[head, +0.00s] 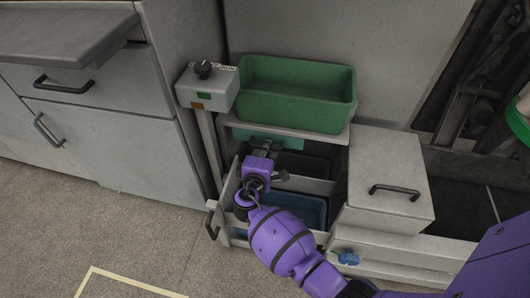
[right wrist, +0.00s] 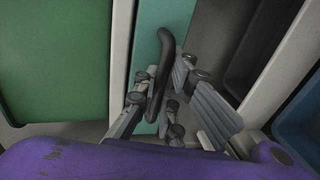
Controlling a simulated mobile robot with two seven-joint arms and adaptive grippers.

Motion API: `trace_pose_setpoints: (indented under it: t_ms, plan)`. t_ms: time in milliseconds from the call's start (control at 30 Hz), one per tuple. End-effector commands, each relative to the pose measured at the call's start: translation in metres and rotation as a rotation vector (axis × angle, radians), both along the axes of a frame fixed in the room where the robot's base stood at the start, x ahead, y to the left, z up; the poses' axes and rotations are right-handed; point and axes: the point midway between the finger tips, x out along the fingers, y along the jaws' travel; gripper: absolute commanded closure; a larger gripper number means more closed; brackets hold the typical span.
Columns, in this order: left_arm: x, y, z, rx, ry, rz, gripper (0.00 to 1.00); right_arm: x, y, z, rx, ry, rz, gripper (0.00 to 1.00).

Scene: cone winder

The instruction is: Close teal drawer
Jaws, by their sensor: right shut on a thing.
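The teal drawer (head: 292,142) sits at the top of the small grey drawer unit, right under the shelf with the green bin. Its teal front also shows in the right wrist view (right wrist: 149,28), with a black bar handle (right wrist: 165,45) on it. My right gripper (head: 262,151) is at this front, and in the right wrist view its fingers (right wrist: 163,101) are shut around the handle. The gripper and wrist hide part of the front in the head view. I cannot tell how far the drawer stands out. My left gripper is not in view.
A green bin (head: 295,107) stands on top of the unit, beside a grey control box (head: 207,88) with a black knob. Lower drawers stand open beneath my wrist, one with a blue interior (head: 310,207). A grey box (head: 388,170) with a black handle is to the right.

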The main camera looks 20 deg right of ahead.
Motion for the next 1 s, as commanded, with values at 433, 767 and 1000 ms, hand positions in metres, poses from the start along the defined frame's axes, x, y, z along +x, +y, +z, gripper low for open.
trace_pose_setpoints:
  t_ms: [433,767,1000]
  plan:
    - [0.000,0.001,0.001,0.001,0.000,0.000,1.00,0.000,-0.001,0.002,-0.002,-0.003,0.000,0.83]
    - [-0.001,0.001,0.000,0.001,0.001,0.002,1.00,-0.028,0.018,0.008,0.001,-0.003,0.001,0.83]
    - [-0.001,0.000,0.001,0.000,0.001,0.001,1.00,-0.069,0.046,0.019,0.001,-0.002,0.001,0.83]
